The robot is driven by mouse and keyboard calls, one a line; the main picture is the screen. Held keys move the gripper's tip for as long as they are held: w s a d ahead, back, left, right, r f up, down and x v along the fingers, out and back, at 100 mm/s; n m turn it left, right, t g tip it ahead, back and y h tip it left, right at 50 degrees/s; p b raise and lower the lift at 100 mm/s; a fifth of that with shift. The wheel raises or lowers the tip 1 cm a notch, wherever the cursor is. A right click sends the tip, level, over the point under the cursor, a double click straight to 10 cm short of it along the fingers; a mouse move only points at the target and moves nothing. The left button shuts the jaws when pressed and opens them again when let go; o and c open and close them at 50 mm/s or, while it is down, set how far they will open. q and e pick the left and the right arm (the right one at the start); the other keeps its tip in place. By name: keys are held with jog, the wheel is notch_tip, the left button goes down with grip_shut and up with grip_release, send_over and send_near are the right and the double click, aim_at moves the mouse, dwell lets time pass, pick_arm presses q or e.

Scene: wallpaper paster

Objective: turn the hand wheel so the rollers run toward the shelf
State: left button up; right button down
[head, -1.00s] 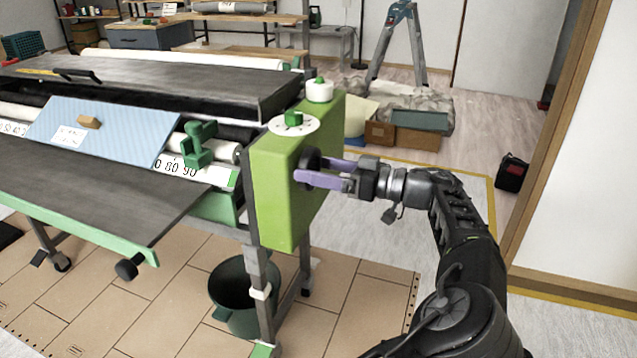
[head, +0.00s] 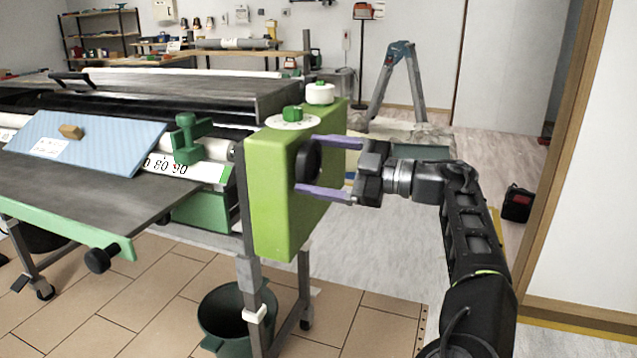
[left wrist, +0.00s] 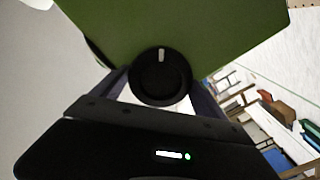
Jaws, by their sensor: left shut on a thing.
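The hand wheel (head: 309,160) is a black disc on the right side of the green gear box (head: 275,205). My left gripper (head: 315,165) is at the wheel, one purple finger above it and one below. It is shut on the wheel's rim. In the left wrist view the wheel (left wrist: 160,78) sits between the fingers, with a white mark near its top. The rollers (head: 215,148) lie across the machine, partly hidden by a green clamp and the blue sheet. The shelf (head: 100,40) stands against the back wall at the left. My right gripper is not in view.
A blue sheet (head: 75,145) with a small wooden block lies on the machine's dark table (head: 100,195). A dark green bucket (head: 230,315) stands below the box. A stepladder (head: 400,85) stands behind.

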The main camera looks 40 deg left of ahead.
pick_arm(q)
jog(key=n+b, duration=0.2)
jog(key=shift+f+n, duration=0.4)
jog(key=n+b, duration=0.1)
jog(key=n, duration=0.1)
jog(key=shift+r+n+b, duration=0.1)
jog(key=shift+n+b, duration=0.2)
jog(key=shift+n, duration=0.1)
jog(key=n, duration=0.4)
jog(key=shift+r, duration=0.1)
jog(key=n, duration=0.5)
jog(key=shift+n, duration=0.4)
jog(key=o, duration=1.3)
jog(key=shift+c, duration=0.2)
